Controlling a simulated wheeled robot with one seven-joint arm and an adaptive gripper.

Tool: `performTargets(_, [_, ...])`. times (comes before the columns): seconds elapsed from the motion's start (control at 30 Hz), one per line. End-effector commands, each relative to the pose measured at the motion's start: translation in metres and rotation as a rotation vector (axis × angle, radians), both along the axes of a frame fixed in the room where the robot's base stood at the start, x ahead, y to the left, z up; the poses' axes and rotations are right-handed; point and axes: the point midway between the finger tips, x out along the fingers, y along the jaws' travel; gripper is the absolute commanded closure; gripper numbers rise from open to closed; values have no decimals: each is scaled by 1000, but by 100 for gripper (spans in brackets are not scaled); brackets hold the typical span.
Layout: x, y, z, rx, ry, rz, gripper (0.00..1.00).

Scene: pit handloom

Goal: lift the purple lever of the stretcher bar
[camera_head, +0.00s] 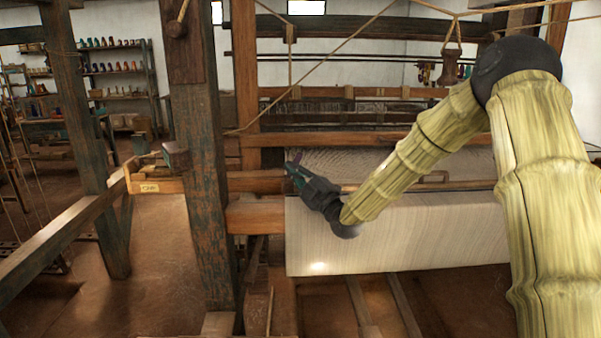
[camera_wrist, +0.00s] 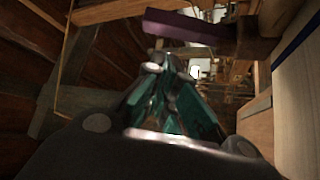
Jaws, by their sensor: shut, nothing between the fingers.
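The purple lever (camera_wrist: 190,27) shows in the wrist view as a dark purple bar at the top, just above the fingertips in the picture. In the head view only a small purplish bit (camera_head: 296,156) shows by the fingertips, and I cannot tell for sure that it is the lever. My gripper (camera_head: 291,168) is at the left edge of the woven cloth; it also shows in the wrist view (camera_wrist: 160,66), with its teal fingers shut and empty. I cannot tell whether the fingertips touch the lever. A wooden bar (camera_head: 460,185) lies across the cloth, partly behind my arm; it may be the stretcher bar.
Pale cloth (camera_head: 400,235) hangs over the loom's front beam (camera_head: 256,217). A thick upright post (camera_head: 203,170) stands left of my gripper, with a wooden box (camera_head: 155,186) beyond it. Cords cross above. Shelves with coloured spools (camera_head: 110,68) stand at the back left.

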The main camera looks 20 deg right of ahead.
Motion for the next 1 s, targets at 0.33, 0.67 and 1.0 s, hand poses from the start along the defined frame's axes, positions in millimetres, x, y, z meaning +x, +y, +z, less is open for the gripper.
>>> performTargets(0.33, [-52, -2, -14, 1, 1, 3, 100])
performTargets(0.67, [-90, -15, -24, 0, 0, 5, 100])
performTargets(1.0, [-96, -18, -25, 0, 1, 4, 100])
